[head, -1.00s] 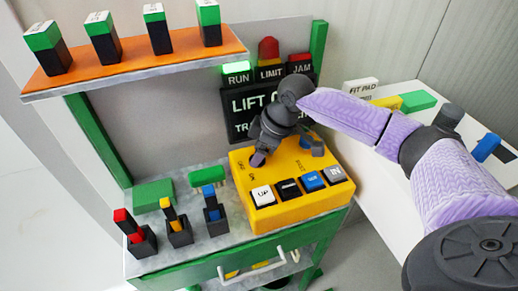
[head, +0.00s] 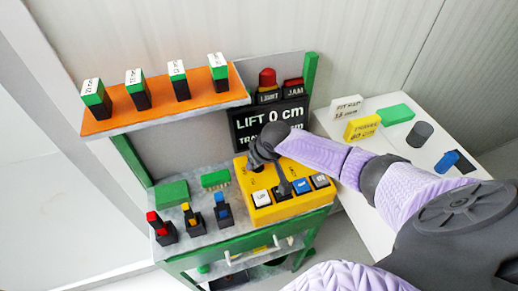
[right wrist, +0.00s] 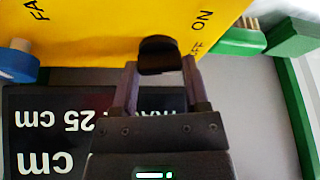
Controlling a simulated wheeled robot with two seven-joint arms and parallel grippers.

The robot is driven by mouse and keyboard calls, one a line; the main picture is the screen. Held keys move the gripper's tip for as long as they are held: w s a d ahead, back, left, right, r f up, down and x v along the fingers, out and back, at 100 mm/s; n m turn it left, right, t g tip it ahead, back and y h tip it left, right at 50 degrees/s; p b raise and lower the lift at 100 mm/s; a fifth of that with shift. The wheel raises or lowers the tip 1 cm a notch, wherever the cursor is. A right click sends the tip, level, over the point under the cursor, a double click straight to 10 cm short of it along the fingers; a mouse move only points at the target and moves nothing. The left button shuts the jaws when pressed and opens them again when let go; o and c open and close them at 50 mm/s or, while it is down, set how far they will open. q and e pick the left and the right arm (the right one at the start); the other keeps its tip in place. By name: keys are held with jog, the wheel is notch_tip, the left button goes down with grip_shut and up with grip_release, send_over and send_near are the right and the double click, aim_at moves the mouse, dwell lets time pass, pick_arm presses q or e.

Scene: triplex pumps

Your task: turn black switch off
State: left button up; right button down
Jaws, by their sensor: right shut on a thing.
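The black switch (right wrist: 160,54) stands on the yellow control box (right wrist: 110,25), beside OFF and ON lettering in the right wrist view. My right gripper (right wrist: 160,68) has its fingers either side of the switch and is shut on it. In the head view my right gripper (head: 257,164) is at the back left of the yellow control box (head: 290,212), and its wrist hides most of the switch. I cannot tell which way the switch is set. My left gripper is not in view.
White, black and blue buttons line the box's front. A display (head: 270,118) reading LIFT 0 cm stands behind. Coloured levers (head: 192,218) stand to the left. An orange shelf (head: 160,112) with several green-black blocks overhangs at the back. A white side table (head: 400,150) holds coloured blocks.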

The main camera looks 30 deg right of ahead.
jog(key=shift+r+m+h+p, duration=0.15)
jog(key=shift+m+h+p, duration=0.25)
jog(key=shift+m+p, duration=0.55)
jog(key=shift+m+h+p, duration=0.3)
jog(key=shift+m+p, duration=0.15)
jog(key=shift+m, duration=0.3)
jog(key=shift+c, duration=0.4)
grip_release()
